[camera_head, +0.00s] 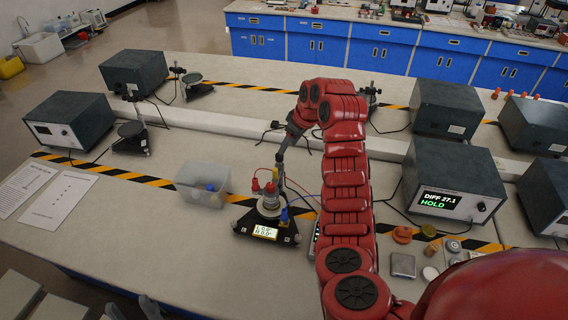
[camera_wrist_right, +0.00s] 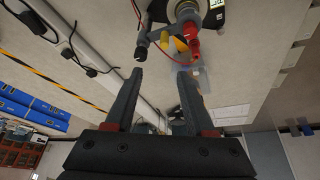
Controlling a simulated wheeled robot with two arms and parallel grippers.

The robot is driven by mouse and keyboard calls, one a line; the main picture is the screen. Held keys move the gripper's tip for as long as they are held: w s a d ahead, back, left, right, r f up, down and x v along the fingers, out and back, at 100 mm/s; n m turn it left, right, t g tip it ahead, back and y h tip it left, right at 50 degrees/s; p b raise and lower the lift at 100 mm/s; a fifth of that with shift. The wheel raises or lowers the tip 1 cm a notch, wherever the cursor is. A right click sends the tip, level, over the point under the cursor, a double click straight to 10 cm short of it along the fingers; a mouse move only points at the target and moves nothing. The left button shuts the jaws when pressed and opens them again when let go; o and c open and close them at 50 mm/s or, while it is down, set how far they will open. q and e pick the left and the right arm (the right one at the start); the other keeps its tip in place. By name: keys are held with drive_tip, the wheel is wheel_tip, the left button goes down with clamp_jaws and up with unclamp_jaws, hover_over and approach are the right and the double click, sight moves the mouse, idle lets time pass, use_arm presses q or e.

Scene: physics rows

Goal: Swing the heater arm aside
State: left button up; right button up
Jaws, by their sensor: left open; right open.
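The apparatus has a black triangular base (camera_head: 247,224) with a lit display. A grey cylinder (camera_head: 269,198) stands on it, with red caps (camera_head: 271,187) at its upper left and a blue post (camera_head: 284,215) at its front right. My right gripper (camera_head: 279,158) points down just behind the cylinder. In the right wrist view the right gripper (camera_wrist_right: 163,72) is open with nothing between its fingertips; a black-tipped part (camera_wrist_right: 141,49) and a red terminal (camera_wrist_right: 193,45) lie just beyond them. My left gripper (camera_head: 131,303) shows partly at the bottom edge, open and empty.
A clear bin (camera_head: 203,184) stands left of the apparatus. A grey meter (camera_head: 452,185) reading "DIFF 27.1 HOLD" stands at right. Small weights and a metal block (camera_head: 403,265) lie right of my red arm. Wires cross the bench. The front left bench is clear beside papers (camera_head: 62,200).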

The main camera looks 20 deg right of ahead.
drive_tip(key=b, duration=1.1)
hover_over(276, 169)
drive_tip(key=s+d, duration=0.1)
drive_tip(key=s, duration=0.2)
wheel_tip(276, 169, down, 8)
drive_tip(key=shift+g, duration=0.3)
drive_tip(key=x, duration=0.2)
drive_tip(key=p+x, duration=0.1)
drive_tip(key=x, duration=0.1)
drive_tip(key=p+x, duration=0.1)
drive_tip(key=x, duration=0.1)
drive_tip(key=shift+w+f, duration=0.1)
drive_tip(key=shift+w, duration=0.25)
drive_tip(key=shift+p+x, duration=0.35)
drive_tip(key=shift+x, duration=0.5)
clamp_jaws()
